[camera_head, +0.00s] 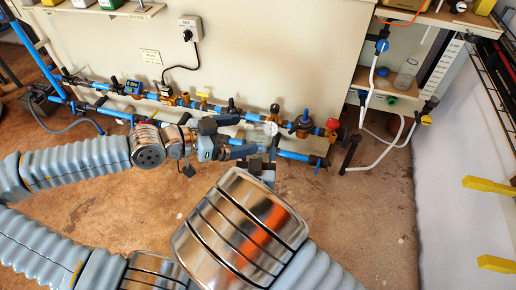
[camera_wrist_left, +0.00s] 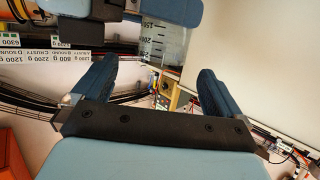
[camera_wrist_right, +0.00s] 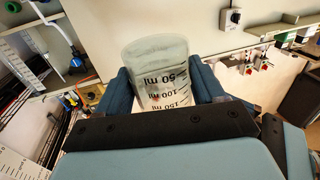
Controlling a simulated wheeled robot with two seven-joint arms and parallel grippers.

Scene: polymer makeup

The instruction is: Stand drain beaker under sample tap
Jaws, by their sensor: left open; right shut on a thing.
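A clear drain beaker (camera_head: 261,130) with black volume marks is held up in front of the pipe run. My right gripper (camera_head: 265,151) is shut on it; in the right wrist view the beaker (camera_wrist_right: 158,75) sits between the two blue fingers. My left gripper (camera_head: 238,137) is open and its fingers point at the beaker from the left. In the left wrist view the beaker (camera_wrist_left: 163,45) shows beyond and between the open fingers (camera_wrist_left: 153,85), partly hidden by my right gripper. I cannot tell which of the several valves is the sample tap.
Blue pipes (camera_head: 150,95) with several valves run along the cream panel (camera_head: 270,50). A shelf at the right holds a clear vessel (camera_head: 406,74). White hoses (camera_head: 368,90) hang beside it. The brown floor (camera_head: 370,220) is open at the lower right.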

